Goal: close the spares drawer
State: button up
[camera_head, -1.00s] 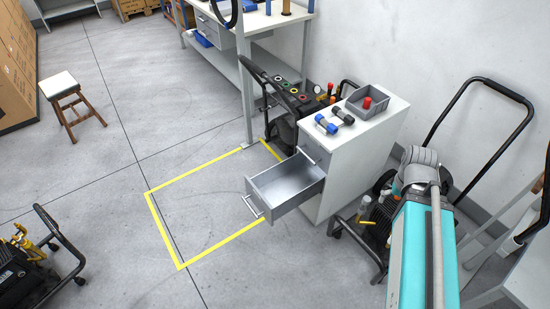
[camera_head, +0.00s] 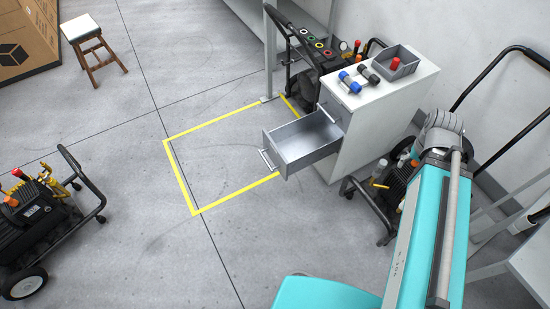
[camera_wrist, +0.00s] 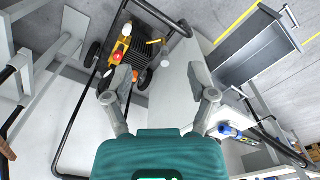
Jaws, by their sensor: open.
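The spares drawer (camera_head: 309,158) is an empty grey drawer, pulled far out of the white cabinet (camera_head: 362,125). Its bar handle (camera_head: 268,160) is on the front panel, facing left. The drawer also shows in the wrist view (camera_wrist: 255,50), at the upper right. My gripper (camera_wrist: 168,85) is open and empty in the wrist view, its two fingers spread apart, and it touches nothing that I can see. It lies to one side of the drawer. In the head view my arm stands right of the cabinet, and I cannot make out the fingers there.
On the cabinet top are a grey bin (camera_head: 397,62) with a red part, a blue-ended cylinder (camera_head: 349,82) and a dark one (camera_head: 368,75). A wheeled machine (camera_head: 385,190) stands close right of the cabinet. The yellow-outlined floor (camera_head: 218,150) left of the drawer is clear.

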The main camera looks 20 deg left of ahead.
jog(key=a+f+n+b, duration=0.1)
jog(key=w+a+f+n+b, duration=0.1)
jog(key=f, duration=0.1)
jog(key=w+a+f+h+b, duration=0.1)
jog(key=a+b, duration=0.1)
jog(key=shift+w+f+n, duration=0.15)
jog(key=shift+f+n, duration=0.1)
jog(key=shift+n, duration=0.15)
grip_shut()
jog(key=w+a+f+n+t+h+b, duration=0.1)
jog(key=w+a+f+n+h+b, duration=0.1)
jog(key=a+f+n+b, duration=0.65)
jog(key=w+a+f+n+t+h+b, duration=0.1)
jog(key=w+a+f+n+b, duration=0.2)
jog(key=a+f+b, duration=0.55)
jog(key=s+a+f+n+t+b, duration=0.1)
jog(key=s+a+f+n+b, duration=0.1)
jog(key=a, duration=0.8)
jog(key=s+a+f+n+t+b, duration=0.2)
jog(key=a+n+b, duration=0.5)
jog(key=a, duration=0.4)
jog(key=s+a+f+n+t+h+b, duration=0.1)
jog(key=s+a+f+n+b, duration=0.3)
jog(key=a, duration=0.6)
jog(key=shift+a+f+n+t+b, duration=0.45)
jog(key=shift+n+t+b, duration=0.2)
jog(key=shift+b, duration=0.15)
